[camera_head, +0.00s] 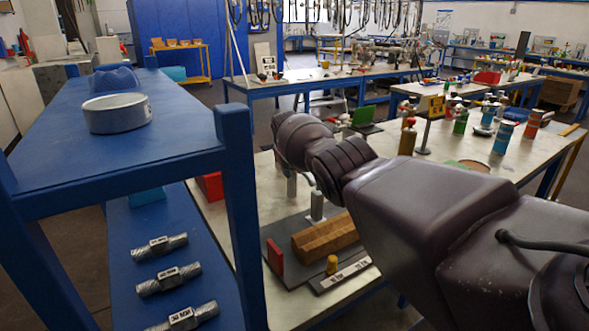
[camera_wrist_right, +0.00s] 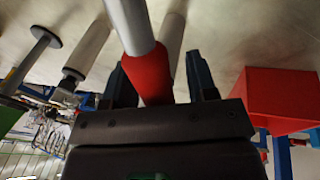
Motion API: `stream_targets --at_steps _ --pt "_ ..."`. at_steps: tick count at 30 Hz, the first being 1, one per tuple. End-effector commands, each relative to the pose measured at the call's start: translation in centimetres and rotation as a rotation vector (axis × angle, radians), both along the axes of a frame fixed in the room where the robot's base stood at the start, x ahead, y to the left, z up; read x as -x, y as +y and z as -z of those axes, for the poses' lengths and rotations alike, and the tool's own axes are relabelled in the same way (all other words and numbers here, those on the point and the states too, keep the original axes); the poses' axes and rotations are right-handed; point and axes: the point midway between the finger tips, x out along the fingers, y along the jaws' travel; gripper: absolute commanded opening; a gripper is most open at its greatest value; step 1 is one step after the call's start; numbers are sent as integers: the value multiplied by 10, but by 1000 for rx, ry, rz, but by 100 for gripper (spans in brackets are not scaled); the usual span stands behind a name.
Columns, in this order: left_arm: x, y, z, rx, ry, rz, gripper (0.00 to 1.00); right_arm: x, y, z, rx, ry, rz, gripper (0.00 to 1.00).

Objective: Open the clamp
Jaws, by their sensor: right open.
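In the wrist view a grey rod with a red sleeve (camera_wrist_right: 147,77) passes between the fingers of my right gripper (camera_wrist_right: 160,78). The fingers stand apart on either side of the sleeve, with a gap at the right one. I take this rod for the clamp's handle; the rest of the clamp cannot be made out. In the head view my right arm and wrist cover this spot, and the fingers are hard to make out. Grey upright posts (camera_head: 316,205) show below the wrist, beside a wooden block (camera_head: 322,236) on a grey plate. My left gripper is not in view.
A blue shelf unit (camera_head: 150,150) stands close on the left, its upright near my right wrist. It bears a metal ring (camera_head: 117,113) and ribbed metal rods (camera_head: 168,280). A red block (camera_wrist_right: 282,97) is right of the fingers in the wrist view. Small bottles stand behind my arm.

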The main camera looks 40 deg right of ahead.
Motion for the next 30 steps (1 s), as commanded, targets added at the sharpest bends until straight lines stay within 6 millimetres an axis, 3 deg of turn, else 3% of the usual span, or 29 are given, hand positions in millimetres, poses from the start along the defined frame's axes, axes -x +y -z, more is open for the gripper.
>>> stream_targets --at_steps 9,18,30 --pt "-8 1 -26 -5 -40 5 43 5 12 -53 1 -12 -1 52" --pt "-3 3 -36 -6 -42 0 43 12 25 -94 1 -5 -1 52" --pt "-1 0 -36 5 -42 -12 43 13 30 -101 0 2 0 52"
